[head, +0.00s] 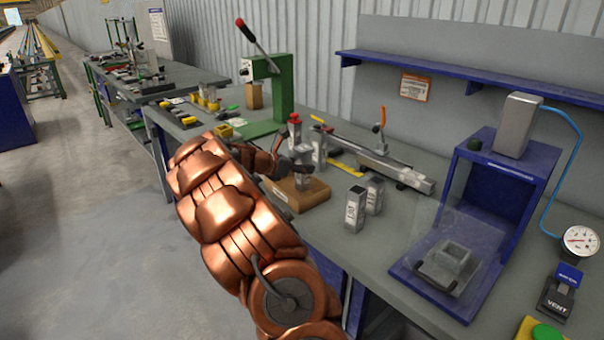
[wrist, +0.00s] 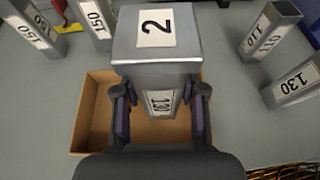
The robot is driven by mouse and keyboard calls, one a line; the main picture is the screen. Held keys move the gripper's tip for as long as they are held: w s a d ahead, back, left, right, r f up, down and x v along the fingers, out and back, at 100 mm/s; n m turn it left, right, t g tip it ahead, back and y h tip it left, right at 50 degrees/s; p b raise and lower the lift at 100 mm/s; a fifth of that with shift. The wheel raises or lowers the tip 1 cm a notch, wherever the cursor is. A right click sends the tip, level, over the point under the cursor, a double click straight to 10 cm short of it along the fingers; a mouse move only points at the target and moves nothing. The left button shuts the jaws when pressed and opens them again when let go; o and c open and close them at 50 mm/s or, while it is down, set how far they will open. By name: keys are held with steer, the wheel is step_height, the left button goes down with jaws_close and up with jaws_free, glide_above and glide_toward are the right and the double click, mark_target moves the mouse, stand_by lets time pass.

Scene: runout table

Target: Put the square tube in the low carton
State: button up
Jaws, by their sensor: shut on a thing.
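My gripper (wrist: 160,98) is shut on a grey square tube (wrist: 156,50), with one finger on each side. The tube has a label reading 2 on its near face and another, partly hidden label lower down. The low carton (wrist: 90,110) is brown and open, directly behind and below the tube in the wrist view. In the head view my gripper (head: 292,160) is over the low carton (head: 290,202) on the bench, and the tube's lower part (head: 304,182) shows at its opening. I cannot tell whether the tube touches the carton floor.
Two labelled square tubes (head: 354,210) (head: 374,194) stand right of the carton. More labelled tubes stand nearby, including one (wrist: 95,18) marked 150. A green press (head: 284,95) stands behind, and a blue fixture (head: 480,200) with a clear guard stands to the right.

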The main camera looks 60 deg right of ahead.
steer(key=shift+f, duration=1.2)
steer(key=shift+f, duration=0.15)
steer(key=o, duration=1.2)
steer(key=shift+o, duration=0.2)
steer(key=shift+a, duration=0.1)
steer(key=b+v, duration=0.1)
steer(key=v, duration=1.1)
